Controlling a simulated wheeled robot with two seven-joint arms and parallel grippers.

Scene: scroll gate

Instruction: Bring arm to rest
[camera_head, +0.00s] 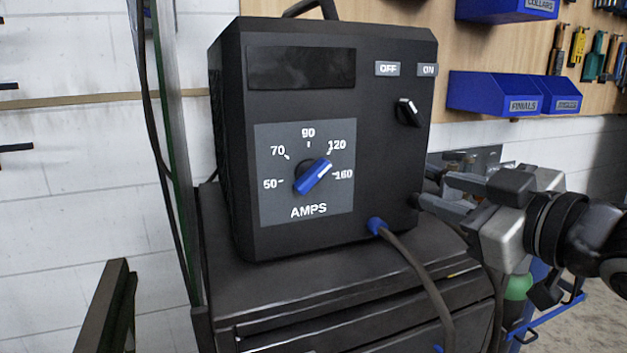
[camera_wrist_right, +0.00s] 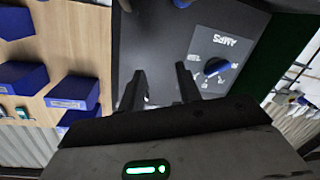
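My right gripper (camera_head: 432,190) is at the right of the head view, beside the right side of a black welding machine (camera_head: 385,190). Its two fingers point left toward the machine and are apart, with nothing between them. In the right wrist view the open fingers (camera_wrist_right: 160,72) show against the machine's front (camera_wrist_right: 150,40). I cannot tell whether a fingertip touches it. The blue amps knob (camera_head: 313,176) points up and right, between 120 and 160. The power switch (camera_head: 408,112) is tilted toward the OFF side. My left gripper is not in view.
The machine stands on a dark cabinet (camera_head: 330,290). A cable (camera_head: 425,285) runs down from its front. Blue bins (camera_head: 495,93) and tools (camera_head: 597,55) hang on the wooden wall panel at the upper right. A dark metal bar (camera_head: 100,310) stands at the lower left.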

